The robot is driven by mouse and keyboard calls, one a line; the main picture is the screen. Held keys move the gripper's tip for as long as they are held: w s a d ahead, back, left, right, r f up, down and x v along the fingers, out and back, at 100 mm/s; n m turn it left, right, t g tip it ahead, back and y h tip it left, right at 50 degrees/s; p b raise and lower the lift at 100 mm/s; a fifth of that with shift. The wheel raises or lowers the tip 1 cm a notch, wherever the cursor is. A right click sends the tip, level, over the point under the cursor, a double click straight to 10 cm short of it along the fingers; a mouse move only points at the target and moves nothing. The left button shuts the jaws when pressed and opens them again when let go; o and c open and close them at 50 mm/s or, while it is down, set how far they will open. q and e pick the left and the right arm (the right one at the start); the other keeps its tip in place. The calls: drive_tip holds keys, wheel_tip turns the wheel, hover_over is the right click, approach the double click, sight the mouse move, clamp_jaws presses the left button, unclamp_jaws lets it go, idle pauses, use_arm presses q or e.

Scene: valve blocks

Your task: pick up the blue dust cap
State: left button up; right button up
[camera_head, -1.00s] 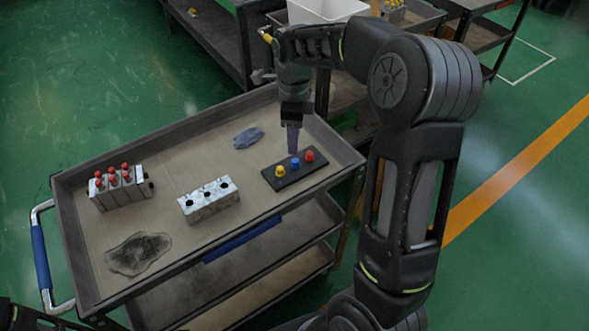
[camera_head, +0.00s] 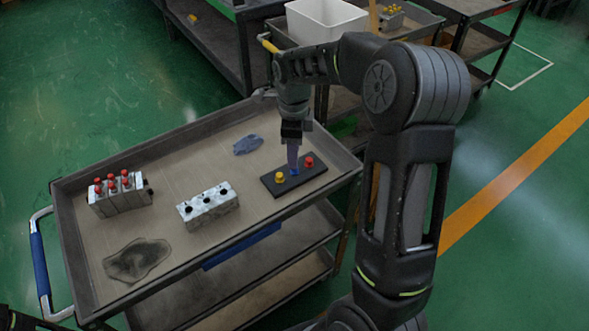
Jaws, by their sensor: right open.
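The blue dust cap (camera_head: 295,171) stands in the middle of a black holder (camera_head: 310,180) on the cart's top tray. A yellow cap (camera_head: 280,177) is on its left and a red cap (camera_head: 309,161) on its right. My right gripper (camera_head: 293,166) points down directly over the blue cap, with its fingertips at the cap and hiding most of it. It is open, though the gap between the fingers does not show from here. Whether the fingers touch the cap cannot be told. My left gripper is not in view.
A grey valve block (camera_head: 208,207) with open holes stands left of the holder. Another block (camera_head: 120,198) with several red caps is farther left. A blue cloth (camera_head: 248,144) lies behind, and a dark stain (camera_head: 137,260) marks the tray's front left.

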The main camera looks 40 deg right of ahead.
wheel_tip(320, 180, down, 5)
drive_tip(key=shift+s+d+r, duration=0.1)
drive_tip(key=shift+r, duration=0.1)
drive_tip(key=shift+c, duration=0.4)
clamp_jaws()
idle(0.3)
